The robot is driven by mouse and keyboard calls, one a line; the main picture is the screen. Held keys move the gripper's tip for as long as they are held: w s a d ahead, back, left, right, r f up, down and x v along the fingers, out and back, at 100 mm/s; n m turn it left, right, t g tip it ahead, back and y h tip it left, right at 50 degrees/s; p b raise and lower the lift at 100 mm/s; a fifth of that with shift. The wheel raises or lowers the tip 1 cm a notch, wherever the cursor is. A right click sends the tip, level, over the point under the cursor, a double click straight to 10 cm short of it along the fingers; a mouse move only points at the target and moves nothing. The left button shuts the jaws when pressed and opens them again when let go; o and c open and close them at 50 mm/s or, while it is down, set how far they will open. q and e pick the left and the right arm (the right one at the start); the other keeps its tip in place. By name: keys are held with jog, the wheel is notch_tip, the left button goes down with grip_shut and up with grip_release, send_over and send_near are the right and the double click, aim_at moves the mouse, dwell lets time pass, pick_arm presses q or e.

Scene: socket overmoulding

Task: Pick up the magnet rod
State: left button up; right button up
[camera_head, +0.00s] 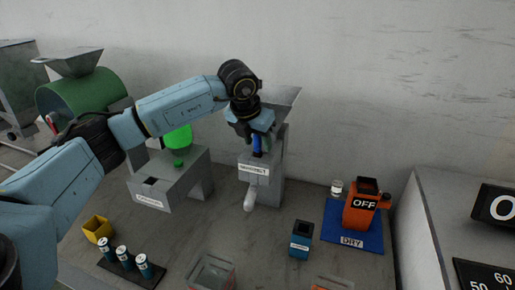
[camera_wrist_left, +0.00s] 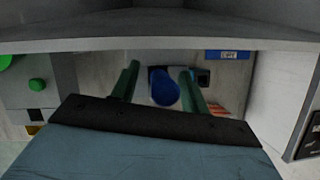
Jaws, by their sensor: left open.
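The magnet rod, which I take to be the upright blue piece (camera_head: 257,145), stands at the grey labelled stand (camera_head: 262,180) in the head view. In the left wrist view its rounded blue end (camera_wrist_left: 164,90) shows between two green fingers. My left gripper (camera_head: 256,133) is at the top of the rod, pointing down. In the left wrist view the gripper (camera_wrist_left: 160,78) is open, with one finger on each side of the rod. I cannot tell whether either finger touches it. The rod's lower part is partly hidden. My right gripper is not in view.
A grey machine (camera_head: 170,180) with a green button stands left of the stand. A blue box (camera_head: 301,238) and a blue mat (camera_head: 350,238) with an orange device (camera_head: 362,205) lie to the right. Several small cylinders stand on a dark rack (camera_head: 118,262) at front left. A wall closes the back.

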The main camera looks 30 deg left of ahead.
pick_arm(q)
jog(key=shift+w+f, duration=0.15)
jog(key=shift+f, duration=0.2)
jog(key=shift+c, duration=0.5)
grip_shut()
jog(key=shift+r, duration=0.15)
